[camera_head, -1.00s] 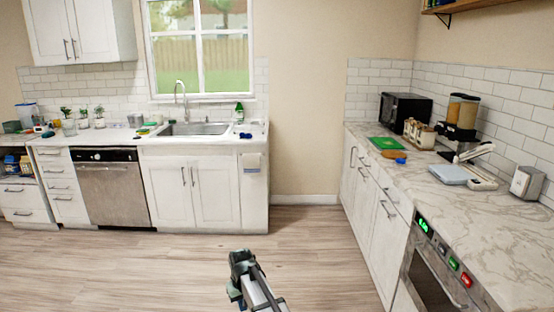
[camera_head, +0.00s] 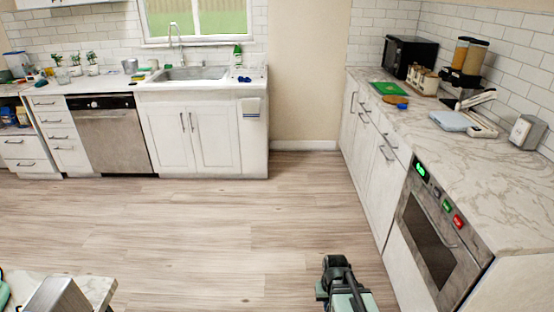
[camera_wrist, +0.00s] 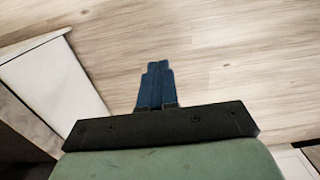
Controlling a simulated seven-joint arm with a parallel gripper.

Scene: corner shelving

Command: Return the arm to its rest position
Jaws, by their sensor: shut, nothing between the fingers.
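My gripper (camera_wrist: 157,85) is in the wrist view, its two blue fingers pressed together with nothing between them. It points over bare wooden floor (camera_wrist: 230,65). In the head view, a part of my arm shows at the bottom edge, right of the middle, over the floor and left of the oven front. The fingers cannot be made out there.
The right marble counter (camera_head: 465,175) has an oven (camera_head: 432,235) in its front. A white panel (camera_wrist: 55,85) is close at left in the wrist view. A marble-topped corner (camera_head: 95,288) shows at lower left. The floor (camera_head: 200,220) between is clear.

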